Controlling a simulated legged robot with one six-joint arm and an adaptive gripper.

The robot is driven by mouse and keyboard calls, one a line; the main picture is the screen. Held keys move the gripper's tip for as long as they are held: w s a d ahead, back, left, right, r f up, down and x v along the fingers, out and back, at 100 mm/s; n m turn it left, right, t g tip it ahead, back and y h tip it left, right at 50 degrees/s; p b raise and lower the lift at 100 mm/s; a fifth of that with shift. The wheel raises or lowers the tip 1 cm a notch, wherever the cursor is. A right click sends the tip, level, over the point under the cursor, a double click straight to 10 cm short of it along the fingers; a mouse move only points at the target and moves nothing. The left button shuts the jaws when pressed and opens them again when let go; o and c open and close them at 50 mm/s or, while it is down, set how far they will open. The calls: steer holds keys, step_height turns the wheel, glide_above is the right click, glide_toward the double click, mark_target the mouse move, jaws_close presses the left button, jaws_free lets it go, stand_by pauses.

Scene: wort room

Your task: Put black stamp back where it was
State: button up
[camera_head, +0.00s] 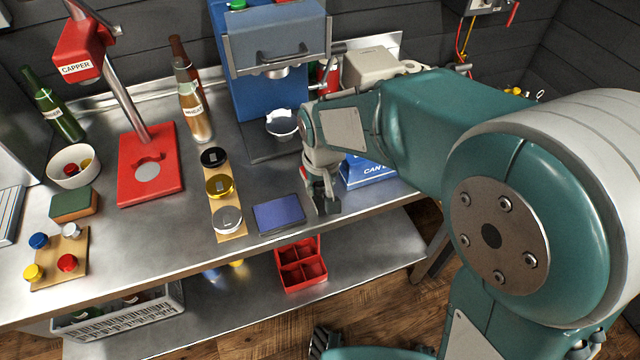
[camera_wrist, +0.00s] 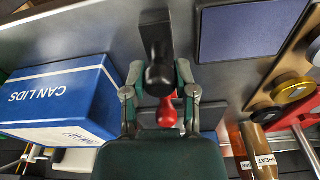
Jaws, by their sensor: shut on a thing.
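My gripper (camera_head: 321,190) is low over the steel table, just right of the blue ink pad (camera_head: 279,214). In the wrist view its two fingers (camera_wrist: 161,92) are shut on the black stamp (camera_wrist: 157,42), by its round black knob. The stamp's block extends away from the knob toward the table, beside the ink pad (camera_wrist: 241,32).
The blue CAN LIDS box (camera_head: 366,171) stands close to the right of my gripper. Left of the pad is a wooden strip with black, gold and silver round tins (camera_head: 219,186). The blue machine (camera_head: 270,75) stands behind. The table's front edge is near.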

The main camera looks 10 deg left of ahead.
mark_target(323, 204)
steer(key=shift+a, duration=0.1)
steer(key=o, duration=0.9)
steer(key=shift+d, duration=0.25)
steer(key=shift+a+r, duration=0.1)
steer(key=shift+a, duration=0.05)
steer(key=shift+r, duration=0.3)
steer(key=r, duration=0.7)
steer(key=s+r, duration=0.1)
steer(key=r, duration=0.3)
steer(key=shift+s+d+r, duration=0.1)
steer(key=shift+d+r, duration=0.1)
steer(key=shift+d, duration=0.2)
